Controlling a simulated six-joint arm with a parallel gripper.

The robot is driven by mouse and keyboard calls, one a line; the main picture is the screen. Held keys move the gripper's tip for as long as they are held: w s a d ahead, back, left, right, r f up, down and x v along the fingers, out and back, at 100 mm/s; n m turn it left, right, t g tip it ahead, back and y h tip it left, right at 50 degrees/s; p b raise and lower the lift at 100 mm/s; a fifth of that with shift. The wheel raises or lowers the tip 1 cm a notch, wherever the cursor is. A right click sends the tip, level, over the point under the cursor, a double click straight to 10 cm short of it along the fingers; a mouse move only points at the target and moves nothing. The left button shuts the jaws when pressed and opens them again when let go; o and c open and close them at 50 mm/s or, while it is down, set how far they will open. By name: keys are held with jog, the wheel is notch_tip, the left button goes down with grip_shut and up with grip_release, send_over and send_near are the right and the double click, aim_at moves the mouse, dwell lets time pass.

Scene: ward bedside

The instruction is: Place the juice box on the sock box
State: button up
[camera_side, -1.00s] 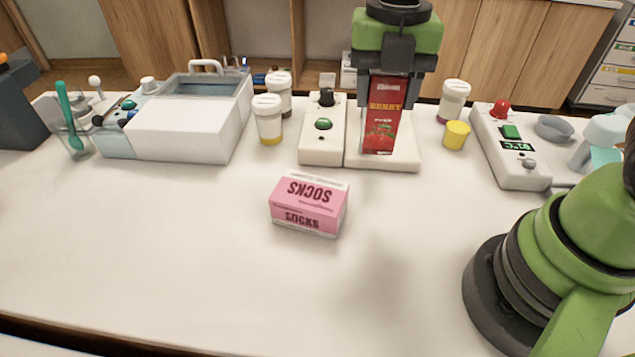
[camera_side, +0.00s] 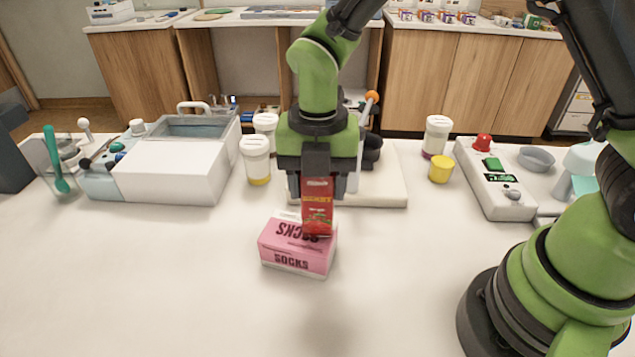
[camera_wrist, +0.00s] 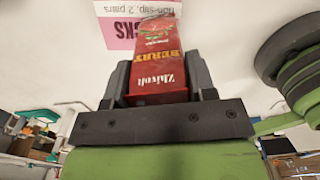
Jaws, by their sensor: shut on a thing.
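The red juice box (camera_side: 318,207) is held upright in my gripper (camera_side: 317,185), which is shut on it. Its lower end is at the top of the pink sock box (camera_side: 290,262), towards that box's right back part. I cannot tell whether the two touch. In the wrist view the juice box (camera_wrist: 157,62) is between the two fingers of my gripper (camera_wrist: 158,85), with the sock box (camera_wrist: 118,30) beyond its far end. Part of the sock box top is hidden behind the juice box.
A white device (camera_side: 170,170) stands at the left, with lidded cups (camera_side: 256,165) beside it. A pale board (camera_side: 385,190) lies behind the sock box. A yellow cup (camera_side: 440,169) and a control box with a red knob (camera_side: 490,180) stand at the right. The front table is clear.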

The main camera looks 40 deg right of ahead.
jog(key=shift+f, duration=0.25)
jog(key=o, duration=1)
